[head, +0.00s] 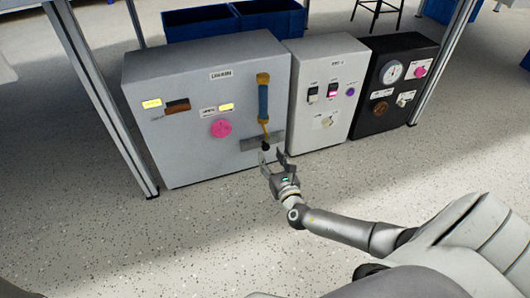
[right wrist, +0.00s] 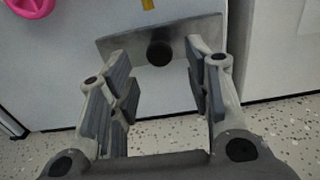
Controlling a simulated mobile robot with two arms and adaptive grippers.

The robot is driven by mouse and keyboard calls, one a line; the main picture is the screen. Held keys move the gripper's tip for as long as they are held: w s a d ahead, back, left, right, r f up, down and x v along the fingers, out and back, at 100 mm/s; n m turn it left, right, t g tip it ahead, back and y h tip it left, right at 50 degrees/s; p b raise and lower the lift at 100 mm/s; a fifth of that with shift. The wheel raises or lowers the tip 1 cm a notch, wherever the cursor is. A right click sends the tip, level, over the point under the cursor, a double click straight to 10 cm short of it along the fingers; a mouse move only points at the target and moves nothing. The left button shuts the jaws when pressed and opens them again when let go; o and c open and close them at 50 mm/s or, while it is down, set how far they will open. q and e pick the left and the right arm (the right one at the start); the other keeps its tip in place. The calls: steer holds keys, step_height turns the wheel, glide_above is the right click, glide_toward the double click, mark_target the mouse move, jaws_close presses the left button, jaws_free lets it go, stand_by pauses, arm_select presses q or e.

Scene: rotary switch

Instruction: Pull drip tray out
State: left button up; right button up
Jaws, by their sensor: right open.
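The drip tray appears to be the grey plate (head: 250,143) with a round black knob (head: 265,146), low on the front of the large grey box. In the right wrist view the plate (right wrist: 125,47) spans the top middle, and its black knob (right wrist: 160,53) points toward my camera. My right gripper (head: 273,156) is open and empty in front of the plate. In the right wrist view its fingers (right wrist: 160,62) stand on either side of the knob, apart from it. I cannot tell how deep the knob sits between them. My left gripper is not in view.
The large grey box (head: 190,80) also bears a pink knob (head: 221,128) and a blue-handled lever (head: 263,102) above the plate. A white box (head: 328,120) and a black box (head: 385,110) stand to its right. Metal table legs (head: 98,95) flank them. The speckled floor in front is clear.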

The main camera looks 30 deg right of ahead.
mark_target(267, 149)
steer(key=b+x, duration=0.1)
steer(key=x, duration=0.3)
steer(key=shift+w+f+b, duration=0.15)
steer(key=shift+f+b, duration=0.05)
steer(key=shift+b, duration=0.2)
steer(key=shift+w+d+r, duration=0.15)
steer(key=shift+w+d, duration=0.05)
steer(key=shift+w, duration=0.4)
jaws_close()
